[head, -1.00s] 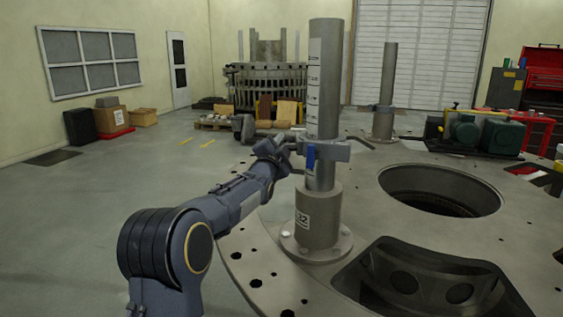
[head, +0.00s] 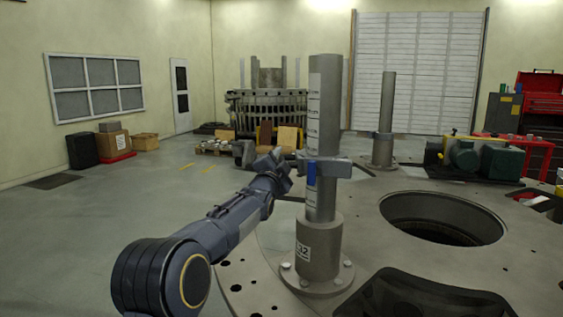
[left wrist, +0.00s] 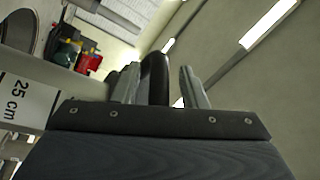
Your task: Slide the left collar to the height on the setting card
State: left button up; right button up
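The left collar (head: 331,166) is a grey clamp around the nearer upright post (head: 324,100), with a blue part (head: 311,175) on its front. A pale scale strip (head: 313,112) runs up the post; its marks are too small to read here. My left gripper (head: 283,163) is at the collar's left side. The scale there shows 25 cm (left wrist: 21,99). My right gripper is out of view.
A second post (head: 387,105) with its own collar stands farther back. The round turret plate (head: 365,245) has a large hole (head: 443,218). Green machinery (head: 480,157) stands at the right.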

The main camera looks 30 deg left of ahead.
pick_arm(q)
jog(key=b+v, duration=0.2)
jog(key=v, duration=0.5)
jog(key=shift+s+b, duration=0.35)
jog(key=shift+d+f, duration=0.1)
jog(key=shift+f, duration=0.05)
jog(key=s+d+f+n+g+h+p, duration=0.2)
jog(key=s+d+f, duration=0.5)
jog(key=s, duration=0.6)
jog(key=s+d+f+n+g+h+p, duration=0.2)
jog(key=s+d+f+n+g, duration=0.3)
jog(key=s, duration=0.8)
jog(key=s+d+f+n+g+h+p, duration=0.2)
jog(key=s+d+f+n+g+h, duration=0.2)
jog(key=s+d+f+g, duration=0.3)
jog(key=s+d+f, duration=0.1)
jog(key=s+f, duration=0.3)
jog(key=s, duration=0.2)
jog(key=shift+d, duration=0.3)
